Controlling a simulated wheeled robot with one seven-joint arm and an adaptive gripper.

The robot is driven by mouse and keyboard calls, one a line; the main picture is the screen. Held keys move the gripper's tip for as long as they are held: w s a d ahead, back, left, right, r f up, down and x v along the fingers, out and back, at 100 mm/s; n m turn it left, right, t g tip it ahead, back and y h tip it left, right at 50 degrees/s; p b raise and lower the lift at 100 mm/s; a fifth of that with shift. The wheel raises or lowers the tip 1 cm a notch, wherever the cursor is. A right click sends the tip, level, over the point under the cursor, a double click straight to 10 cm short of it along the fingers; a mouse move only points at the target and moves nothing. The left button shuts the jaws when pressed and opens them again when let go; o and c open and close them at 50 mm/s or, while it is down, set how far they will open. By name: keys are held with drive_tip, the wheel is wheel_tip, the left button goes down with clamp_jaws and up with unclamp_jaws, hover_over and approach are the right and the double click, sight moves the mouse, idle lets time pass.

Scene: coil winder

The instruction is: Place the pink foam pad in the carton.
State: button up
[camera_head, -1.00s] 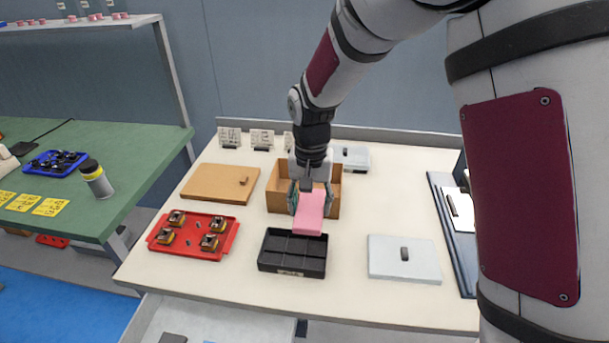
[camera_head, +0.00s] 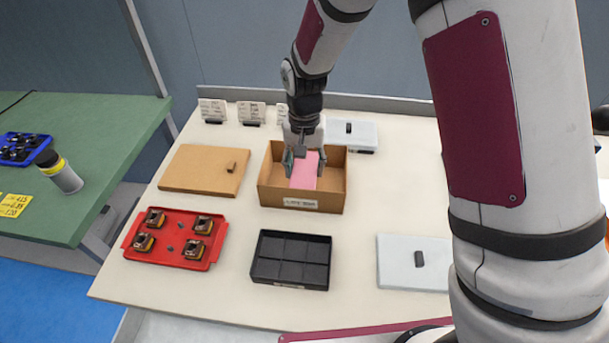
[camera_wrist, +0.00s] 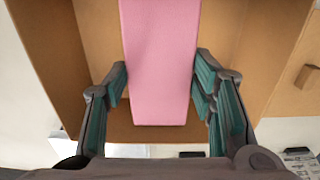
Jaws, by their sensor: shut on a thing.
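The pink foam pad (camera_head: 304,172) is a flat pink slab between the fingers of my gripper (camera_head: 304,166), which is shut on it. The open brown carton (camera_head: 302,203) stands at the middle back of the table, and the pad and fingertips are within its rim in the head view. In the wrist view, the pad (camera_wrist: 160,60) extends away from the green-lined fingers (camera_wrist: 163,100), with carton walls (camera_wrist: 52,45) on both sides. I cannot tell whether the pad touches the carton floor.
A black divided tray (camera_head: 291,260) stands in front of the carton. A grey lid (camera_head: 413,262) lies at right. A grey box (camera_head: 350,134) stands behind the carton.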

sight(305, 169)
drive_tip(key=shift+f, duration=2)
drive_tip(key=o, duration=0.7)
drive_tip(key=shift+f, duration=0.15)
